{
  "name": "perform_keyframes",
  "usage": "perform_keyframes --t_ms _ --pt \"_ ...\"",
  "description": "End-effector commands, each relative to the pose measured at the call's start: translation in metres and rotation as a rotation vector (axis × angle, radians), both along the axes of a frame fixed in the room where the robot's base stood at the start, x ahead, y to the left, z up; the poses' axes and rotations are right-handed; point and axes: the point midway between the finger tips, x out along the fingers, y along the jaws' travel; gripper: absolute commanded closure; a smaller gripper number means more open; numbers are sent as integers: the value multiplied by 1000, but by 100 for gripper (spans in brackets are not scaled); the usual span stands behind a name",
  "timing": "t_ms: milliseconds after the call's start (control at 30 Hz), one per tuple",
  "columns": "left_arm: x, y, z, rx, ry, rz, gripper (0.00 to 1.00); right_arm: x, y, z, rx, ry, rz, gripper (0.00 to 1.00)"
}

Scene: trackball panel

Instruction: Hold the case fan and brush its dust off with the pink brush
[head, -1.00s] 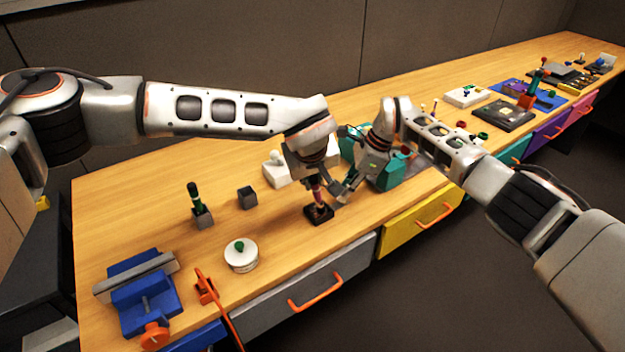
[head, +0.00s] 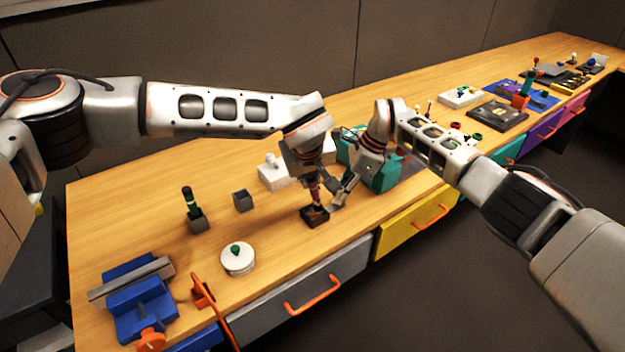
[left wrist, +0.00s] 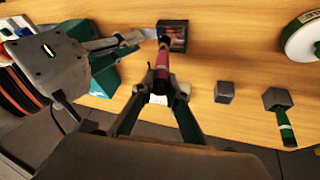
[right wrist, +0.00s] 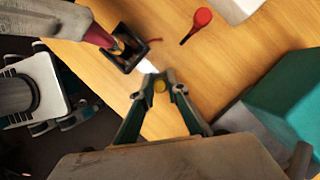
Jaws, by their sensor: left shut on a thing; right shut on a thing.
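The case fan (head: 314,217), a small dark square frame, is low over the front part of the bench; it also shows in the left wrist view (left wrist: 178,29) and the right wrist view (right wrist: 130,62). My right gripper (head: 338,198) is shut at the fan's edge, its fingertips (right wrist: 160,82) at one side of the frame. My left gripper (left wrist: 160,88) is shut on the pink brush (left wrist: 162,62), which points down at the fan. The brush tip is at or just over the fan; whether it touches is unclear. Dust cannot be made out.
A teal case (head: 378,172) stands close behind my right gripper. A red-handled item (right wrist: 200,20) lies near the fan.

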Motion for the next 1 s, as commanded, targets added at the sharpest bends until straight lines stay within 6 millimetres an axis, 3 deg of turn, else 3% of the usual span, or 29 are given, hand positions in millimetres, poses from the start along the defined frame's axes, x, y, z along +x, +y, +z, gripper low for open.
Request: perform_keyframes --t_ms 1000 --pt "9 9 0 1 0 0 100 0 0 0 0 -1 0 100"
